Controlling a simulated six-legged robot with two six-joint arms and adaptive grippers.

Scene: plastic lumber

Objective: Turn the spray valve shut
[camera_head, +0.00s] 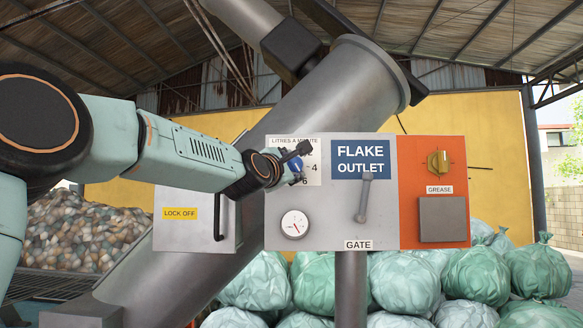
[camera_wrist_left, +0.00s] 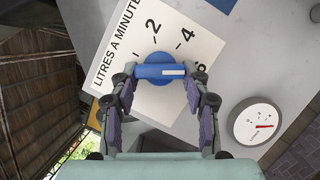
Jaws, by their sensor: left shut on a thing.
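The spray valve is a blue knob with a bar handle (camera_wrist_left: 160,71) on a white dial plate (camera_wrist_left: 128,55) marked "LITRES A MINUTE"; its blue also shows in the head view (camera_head: 295,165). The white mark on the bar lies at its right end in the wrist view, towards the partly hidden 6. The 2 and 4 show above the knob. My left gripper (camera_wrist_left: 163,82) is shut on the knob, one finger at each end of the bar. In the head view my left gripper (camera_head: 293,160) covers much of the plate. My right gripper is not in view.
A round gauge (camera_head: 294,224) sits below the dial. A lock-off panel with a black handle (camera_head: 220,217) stands left.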

